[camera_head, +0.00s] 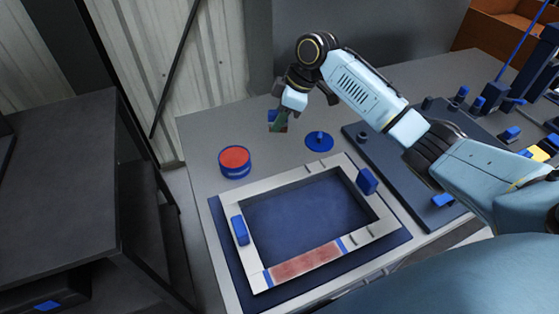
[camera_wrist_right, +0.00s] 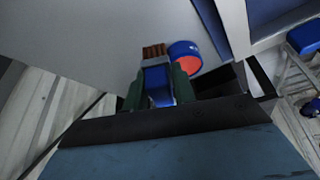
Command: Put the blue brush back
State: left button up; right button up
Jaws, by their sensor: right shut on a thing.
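The blue brush (camera_wrist_right: 160,88) is between the green fingers of my right gripper (camera_wrist_right: 158,80), its brown bristles pointing away from the wrist. In the head view my right gripper (camera_head: 279,119) points down over the back of the light table, shut on the brush; only a little blue shows beside the fingers. A round blue pot with a red top (camera_head: 234,160) stands to the left and nearer. A round blue lid-like disc with a knob (camera_head: 319,141) lies to the right. My left gripper is not in view.
A light frame (camera_head: 307,173) with blue handles and a red strip lies on a dark blue board in front. A dark plate (camera_head: 374,150) with blue-topped parts is at the right, partly behind my arm. A ribbed wall stands behind; a dark bench (camera_head: 60,150) is left.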

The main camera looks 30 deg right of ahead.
jog(key=shift+w+d+f+n, duration=0.3)
jog(key=shift+w+f+n, duration=0.1)
jog(key=shift+f, duration=0.05)
notch_tip(320, 180, down, 5)
jog(key=shift+r+b, duration=0.1)
jog(key=shift+b, duration=0.5)
jog(key=shift+f, duration=0.3)
notch_tip(320, 180, down, 4)
jog(key=shift+r+b, duration=0.1)
jog(key=shift+b, duration=0.4)
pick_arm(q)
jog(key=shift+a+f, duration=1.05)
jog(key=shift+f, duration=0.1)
pick_arm(e)
jog(key=shift+f, duration=0.2)
jog(key=shift+f, duration=0.2)
jog(key=o, duration=0.9)
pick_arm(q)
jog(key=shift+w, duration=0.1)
